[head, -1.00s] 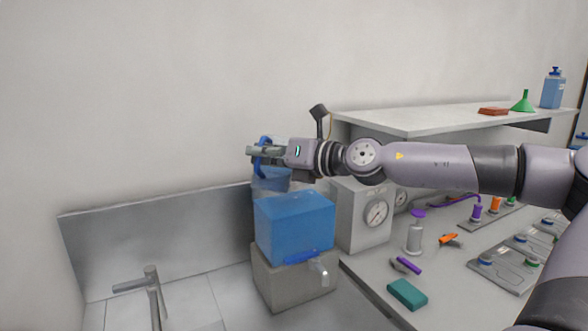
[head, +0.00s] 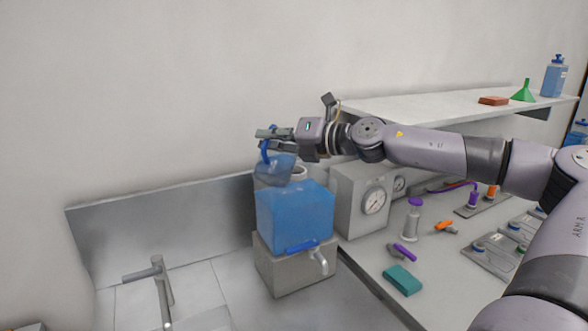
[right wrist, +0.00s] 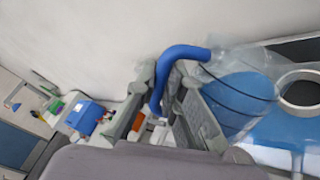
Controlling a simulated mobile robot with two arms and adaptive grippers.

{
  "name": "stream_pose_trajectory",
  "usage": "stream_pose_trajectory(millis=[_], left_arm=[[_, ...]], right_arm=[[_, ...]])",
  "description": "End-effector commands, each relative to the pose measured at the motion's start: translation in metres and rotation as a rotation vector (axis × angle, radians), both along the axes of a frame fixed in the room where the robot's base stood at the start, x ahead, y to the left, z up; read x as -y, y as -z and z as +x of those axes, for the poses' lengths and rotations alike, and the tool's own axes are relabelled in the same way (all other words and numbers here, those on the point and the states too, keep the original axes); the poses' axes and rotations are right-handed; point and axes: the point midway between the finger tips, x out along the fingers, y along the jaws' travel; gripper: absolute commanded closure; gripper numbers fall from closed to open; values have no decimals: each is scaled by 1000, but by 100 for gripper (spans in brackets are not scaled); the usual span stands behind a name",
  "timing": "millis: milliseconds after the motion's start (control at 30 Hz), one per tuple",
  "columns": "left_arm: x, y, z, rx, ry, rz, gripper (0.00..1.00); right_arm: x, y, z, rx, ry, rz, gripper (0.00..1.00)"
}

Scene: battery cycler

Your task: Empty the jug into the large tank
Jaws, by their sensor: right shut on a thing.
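The large tank (head: 293,218) is a blue, see-through box on a grey block, with a ring-shaped mouth (head: 299,172) on top. The clear jug (head: 272,172), with some blue in it, is held tilted just above the tank's top, left of the mouth. My right gripper (head: 272,136) is shut on the jug's blue handle. In the right wrist view the handle (right wrist: 182,54) lies between the fingers, and the jug (right wrist: 232,88) is close beside the tank mouth (right wrist: 301,92). I cannot tell whether liquid is flowing. My left gripper is out of view.
A grey gauge box (head: 360,200) stands close right of the tank, under a white shelf (head: 420,107). The tank's tap (head: 318,258) faces front. A sink faucet (head: 160,285) rises at the left. A teal block (head: 402,280) and small tools lie on the bench.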

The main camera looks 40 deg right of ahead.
Motion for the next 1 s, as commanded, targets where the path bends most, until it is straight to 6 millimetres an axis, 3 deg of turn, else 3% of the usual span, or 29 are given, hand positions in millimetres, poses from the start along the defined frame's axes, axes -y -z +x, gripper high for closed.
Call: stream_pose_trajectory(millis=[1000], left_arm=[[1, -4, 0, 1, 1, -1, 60]], right_arm=[[8, 6, 3, -42, 0, 109, 100]])
